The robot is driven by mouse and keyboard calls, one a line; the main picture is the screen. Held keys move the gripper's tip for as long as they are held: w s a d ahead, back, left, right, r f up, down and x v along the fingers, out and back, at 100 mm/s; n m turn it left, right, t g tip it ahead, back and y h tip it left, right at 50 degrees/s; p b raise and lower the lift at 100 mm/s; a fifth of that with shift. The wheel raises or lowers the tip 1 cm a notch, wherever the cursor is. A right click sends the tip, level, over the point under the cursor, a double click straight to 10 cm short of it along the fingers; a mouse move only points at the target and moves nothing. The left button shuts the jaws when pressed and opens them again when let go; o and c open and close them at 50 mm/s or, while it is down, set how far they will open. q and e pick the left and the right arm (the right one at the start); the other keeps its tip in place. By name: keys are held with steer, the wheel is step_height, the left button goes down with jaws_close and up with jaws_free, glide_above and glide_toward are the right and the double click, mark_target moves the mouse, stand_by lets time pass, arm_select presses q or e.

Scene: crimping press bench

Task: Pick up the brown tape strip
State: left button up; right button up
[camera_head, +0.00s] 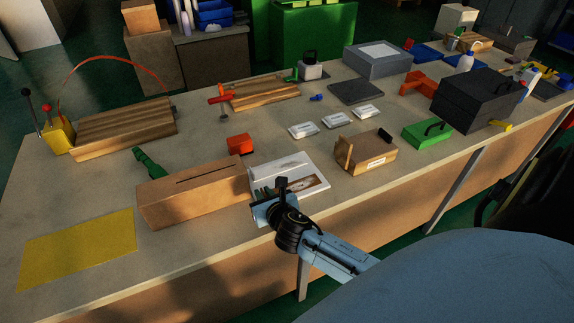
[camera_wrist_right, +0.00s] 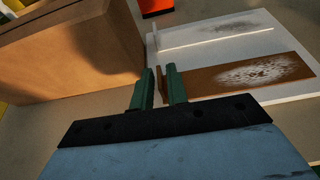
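The brown tape strip (camera_wrist_right: 250,75) has a pale, worn patch and lies on a white tray or board (camera_wrist_right: 215,37). In the head view the strip (camera_head: 306,182) lies near the bench's front edge. My right gripper (camera_wrist_right: 159,85) has two green fingers with a narrow gap between them. They are at the strip's left end, and a bit of brown edge shows in the gap. I cannot tell whether either finger touches it. In the head view my right gripper (camera_head: 262,192) is at the board's left side, partly hidden by my wrist. My left gripper is not in view.
A brown cardboard box with a slot (camera_head: 193,194) stands close left of my right gripper. A red block (camera_head: 240,144) sits behind the board. A wooden holder (camera_head: 367,153) stands to its right. A yellow sheet (camera_head: 78,246) lies far left.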

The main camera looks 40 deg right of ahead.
steer(key=shift+x, duration=0.75)
jaws_close()
steer(key=shift+r, duration=0.15)
